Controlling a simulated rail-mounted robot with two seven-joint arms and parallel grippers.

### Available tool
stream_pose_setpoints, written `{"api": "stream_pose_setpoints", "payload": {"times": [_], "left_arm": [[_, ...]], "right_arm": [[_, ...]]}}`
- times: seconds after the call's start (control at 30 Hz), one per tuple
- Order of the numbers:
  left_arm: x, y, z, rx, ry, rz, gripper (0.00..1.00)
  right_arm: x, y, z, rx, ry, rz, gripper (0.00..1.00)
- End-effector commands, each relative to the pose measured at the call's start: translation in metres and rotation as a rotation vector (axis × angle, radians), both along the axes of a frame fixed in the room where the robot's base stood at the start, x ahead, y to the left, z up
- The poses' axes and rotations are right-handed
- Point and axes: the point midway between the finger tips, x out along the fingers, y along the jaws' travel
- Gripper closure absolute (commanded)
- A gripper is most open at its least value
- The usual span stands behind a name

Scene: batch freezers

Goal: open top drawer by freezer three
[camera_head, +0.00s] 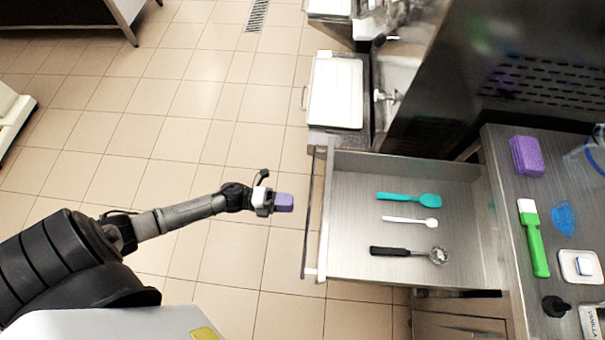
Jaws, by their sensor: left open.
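The top drawer (345,240) stands pulled out from the steel counter, its front panel (318,215) facing left. Inside lie a teal spatula (408,198), a small white spoon (410,220) and a black-handled scoop (408,252). My left gripper (290,202) is just left of the drawer front, apart from it in the picture, with purple at its tip. It is open, though its finger gap is hard to see. My right gripper is not in view.
The counter top at right holds a purple sponge-like block (527,156), a green-handled brush (534,238), a blue scraper (563,218) and a white dish (580,267). A freezer (440,90) stands behind the drawer. Tiled floor (215,110) at left is clear.

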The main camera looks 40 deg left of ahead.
Motion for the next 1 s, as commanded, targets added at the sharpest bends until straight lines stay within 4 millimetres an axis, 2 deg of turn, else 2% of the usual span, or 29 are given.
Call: {"api": "stream_pose_setpoints", "payload": {"times": [0.2, 0.4, 0.6, 1.0], "left_arm": [[-0.024, 0.031, 0.0, 0.001, 0.002, 0.0, 0.53], [-0.037, 0.049, 0.0, 0.0, 0.003, 0.0, 0.53], [-0.042, 0.055, 0.0, 0.0, 0.0, 0.0, 0.53], [-0.042, 0.055, 0.0, 0.0, 0.0, 0.0, 0.53]], "right_arm": [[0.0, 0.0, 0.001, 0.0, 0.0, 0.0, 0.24], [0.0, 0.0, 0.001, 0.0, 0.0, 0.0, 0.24], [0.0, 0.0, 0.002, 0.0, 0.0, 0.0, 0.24], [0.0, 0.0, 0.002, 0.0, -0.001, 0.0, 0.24]]}}
